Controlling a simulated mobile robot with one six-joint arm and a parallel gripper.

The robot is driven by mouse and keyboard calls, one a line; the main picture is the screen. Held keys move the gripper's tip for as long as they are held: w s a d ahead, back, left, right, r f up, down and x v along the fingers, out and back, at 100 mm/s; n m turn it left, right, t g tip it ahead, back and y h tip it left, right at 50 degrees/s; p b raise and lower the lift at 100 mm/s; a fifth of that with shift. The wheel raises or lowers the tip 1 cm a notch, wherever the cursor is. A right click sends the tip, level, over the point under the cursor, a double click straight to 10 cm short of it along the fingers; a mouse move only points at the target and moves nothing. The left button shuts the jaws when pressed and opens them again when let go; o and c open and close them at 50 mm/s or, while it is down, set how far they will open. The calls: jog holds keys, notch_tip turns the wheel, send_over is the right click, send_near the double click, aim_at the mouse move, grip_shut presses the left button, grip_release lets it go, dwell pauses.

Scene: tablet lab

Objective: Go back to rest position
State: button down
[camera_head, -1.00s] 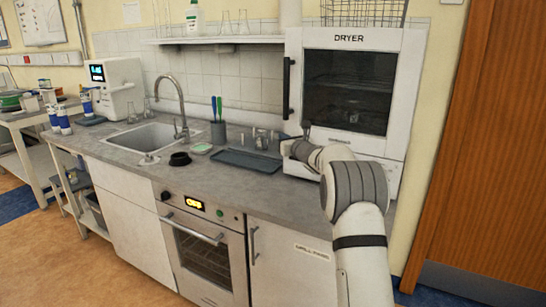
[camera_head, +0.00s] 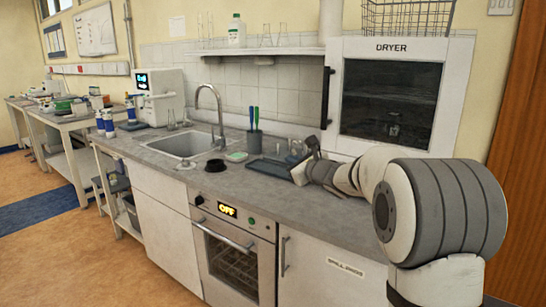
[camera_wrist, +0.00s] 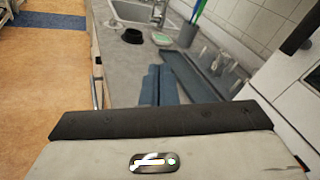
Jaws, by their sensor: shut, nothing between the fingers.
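My arm reaches in from the right of the head view and ends over the counter in front of the dryer. My gripper (camera_head: 304,162) is near the right end of the dark tray (camera_head: 268,167), small and partly hidden by its own wrist. In the wrist view the two dark blue fingers of my gripper (camera_wrist: 160,84) lie side by side, closed with nothing between them. They point over the grey counter (camera_wrist: 125,78), left of the dark tray (camera_wrist: 190,72). I cannot tell their exact height above the counter.
The dryer (camera_head: 390,100) stands right of my gripper with its door shut. A cup with blue and green tools (camera_head: 254,142), a sink (camera_head: 185,143) and a faucet (camera_head: 220,120) are farther left. An oven (camera_head: 232,255) is below. Open floor (camera_head: 100,260) lies front left.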

jog(key=s+a+f+n+g+p, duration=0.15)
jog(key=s+n+g, duration=0.25)
jog(key=s+n, duration=0.65)
jog(key=s+a+f+n+g+p, duration=0.1)
jog(key=s+a+n+g+p, duration=0.35)
jog(key=s, duration=1.05)
jog(key=s+d+f+n+g+h+p, duration=0.1)
jog(key=s+d+f+n+g+h, duration=0.1)
jog(key=s+d+n, duration=0.3)
jog(key=s+d+f+n+g+h+p, duration=0.1)
jog(key=s+d+n+h, duration=0.4)
jog(key=s, duration=0.8)
notch_tip(320, 180, down, 2)
jog(key=shift+s+d+f+n+g+h, duration=0.15)
jog(key=shift+s+d+n+g+h, duration=0.15)
jog(key=shift+s+d+n+g, duration=0.5)
jog(key=shift+w+d+t, duration=0.2)
jog(key=shift+w+t, duration=0.15)
jog(key=shift+w, duration=0.05)
